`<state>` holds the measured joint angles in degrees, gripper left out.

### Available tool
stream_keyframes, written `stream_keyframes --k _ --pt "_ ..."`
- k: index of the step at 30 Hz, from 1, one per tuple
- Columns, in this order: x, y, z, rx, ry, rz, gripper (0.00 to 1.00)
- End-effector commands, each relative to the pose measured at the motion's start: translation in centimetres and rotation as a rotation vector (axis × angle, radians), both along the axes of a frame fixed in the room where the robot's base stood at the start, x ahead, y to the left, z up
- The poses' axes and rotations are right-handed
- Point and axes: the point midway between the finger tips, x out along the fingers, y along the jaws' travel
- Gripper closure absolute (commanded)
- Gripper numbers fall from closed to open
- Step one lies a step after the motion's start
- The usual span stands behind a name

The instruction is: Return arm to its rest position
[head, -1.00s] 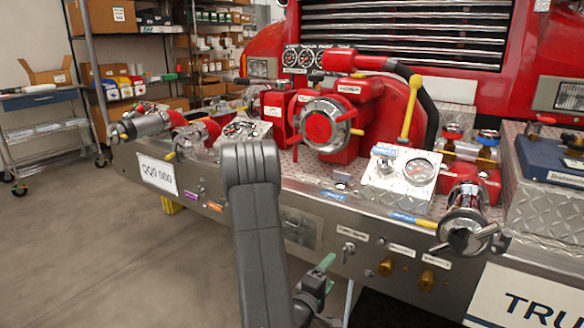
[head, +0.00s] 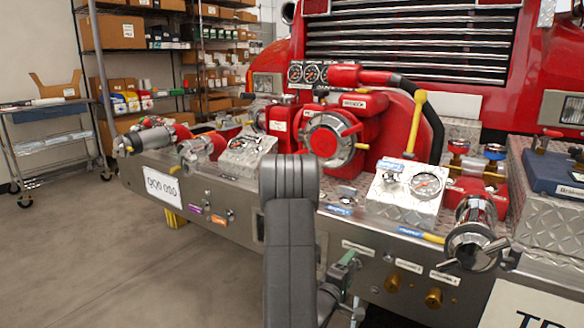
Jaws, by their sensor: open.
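My arm's dark grey link (head: 290,240) rises in front of the bumper in the lower middle of the head view. My gripper (head: 345,272) shows partly behind and to the right of this link, low in front of the bumper's panel. A green part and dark parts of it are visible; the rest is hidden by the link or is too small to make out. It is open, and I see nothing held in it.
The truck's steel bumper (head: 222,207) with its red pump (head: 365,130) stands close ahead. A capped outlet (head: 472,235) juts out at right. A trolley (head: 50,125) and shelving stand at back left. The floor (head: 110,270) at left is clear.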

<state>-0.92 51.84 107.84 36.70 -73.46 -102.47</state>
Motion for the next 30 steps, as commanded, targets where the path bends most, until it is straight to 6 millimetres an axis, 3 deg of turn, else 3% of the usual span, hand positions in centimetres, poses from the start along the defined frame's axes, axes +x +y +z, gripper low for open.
stream_keyframes --k 8,21,29,30 --pt "-1.6 1.3 0.0 -0.005 0.006 0.003 0.20" --pt "-8.6 6.0 -0.1 -0.007 0.010 0.005 0.20" --pt "-11.6 8.0 0.0 -0.008 0.008 0.004 0.20" --pt "-11.0 7.4 -0.1 -0.005 0.003 -0.003 0.20"
